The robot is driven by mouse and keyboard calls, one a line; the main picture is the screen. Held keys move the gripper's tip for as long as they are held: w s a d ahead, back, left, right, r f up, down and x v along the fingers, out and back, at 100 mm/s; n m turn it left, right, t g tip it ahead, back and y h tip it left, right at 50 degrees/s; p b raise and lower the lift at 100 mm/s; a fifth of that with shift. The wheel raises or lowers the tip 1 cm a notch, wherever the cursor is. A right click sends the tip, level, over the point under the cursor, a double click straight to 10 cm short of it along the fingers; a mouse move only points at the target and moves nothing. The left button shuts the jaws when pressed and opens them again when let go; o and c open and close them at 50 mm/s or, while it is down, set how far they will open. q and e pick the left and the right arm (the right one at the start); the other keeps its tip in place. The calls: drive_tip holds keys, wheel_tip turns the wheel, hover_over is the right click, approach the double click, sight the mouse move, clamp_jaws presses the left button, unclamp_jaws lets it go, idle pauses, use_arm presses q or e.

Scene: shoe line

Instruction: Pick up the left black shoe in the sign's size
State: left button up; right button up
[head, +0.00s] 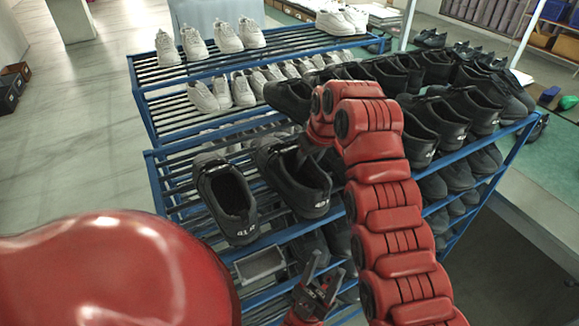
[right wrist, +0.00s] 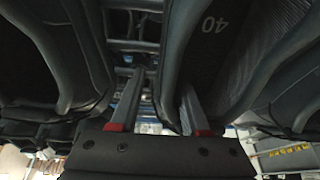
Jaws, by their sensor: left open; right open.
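Two black shoes stand at the front left of the upper shelf in the head view. The leftmost black shoe (head: 227,192) has a heel number that looks like 41. Beside it, the black shoe marked 40 (head: 305,185) also shows in the right wrist view (right wrist: 225,60). My right gripper (right wrist: 162,88) is open, its fingers on either side of the edge of the 40 shoe; contact is unclear. In the head view my right gripper (head: 306,152) is partly hidden at that shoe's opening. My left gripper (head: 320,288) is open and empty below the shelf front. No sign size is readable.
A blue rack (head: 160,185) holds several more black shoes (head: 440,115) to the right. White shoes (head: 225,38) stand on the rack behind. A grey framed panel (head: 260,265) hangs below the front shelf. Open floor (head: 75,130) lies left.

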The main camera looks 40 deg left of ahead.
drive_tip(key=shift+f, duration=0.2)
clamp_jaws()
idle(1.2)
